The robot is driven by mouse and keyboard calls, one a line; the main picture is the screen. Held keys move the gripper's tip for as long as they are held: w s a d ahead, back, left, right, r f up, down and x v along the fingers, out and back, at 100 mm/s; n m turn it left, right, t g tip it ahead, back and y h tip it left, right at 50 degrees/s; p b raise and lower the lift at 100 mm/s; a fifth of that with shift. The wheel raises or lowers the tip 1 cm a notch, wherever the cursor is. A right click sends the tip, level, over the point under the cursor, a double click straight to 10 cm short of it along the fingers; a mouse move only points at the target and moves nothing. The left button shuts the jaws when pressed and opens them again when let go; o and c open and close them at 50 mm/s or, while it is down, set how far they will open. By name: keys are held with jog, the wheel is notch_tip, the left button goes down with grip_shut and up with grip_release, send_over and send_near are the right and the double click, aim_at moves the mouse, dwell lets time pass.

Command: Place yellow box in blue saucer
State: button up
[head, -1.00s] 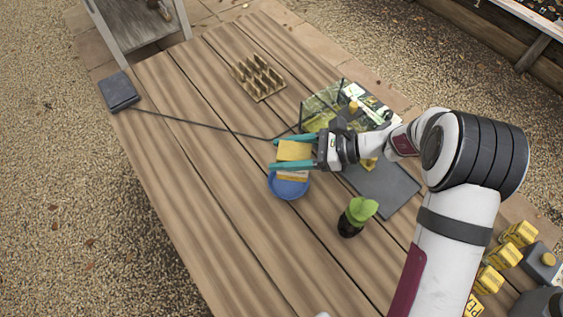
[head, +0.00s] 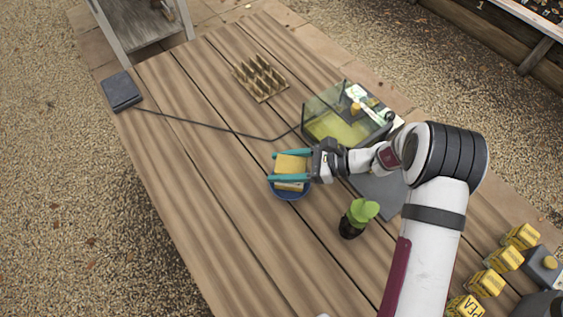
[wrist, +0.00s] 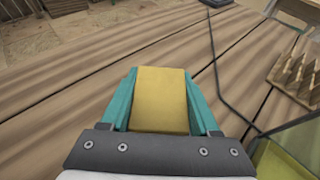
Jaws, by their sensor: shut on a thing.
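The yellow box (head: 291,166) is held between the teal fingers of my gripper (head: 291,166). In the wrist view the yellow box (wrist: 160,98) fills the space between both fingers. The blue saucer (head: 289,196) is on the wooden table, directly below the held box in the head view. The box and fingers hide most of the saucer, and its front rim shows. I cannot tell whether the box touches the saucer.
A glass tank (head: 345,115) stands just behind and right of my gripper. A small potted plant (head: 358,216) stands in front and right of the saucer. A wooden peg rack (head: 261,78) and a dark box with a cable (head: 121,92) lie farther back.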

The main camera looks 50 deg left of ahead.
jog(key=o, duration=1.5)
jog(key=shift+c, duration=0.2)
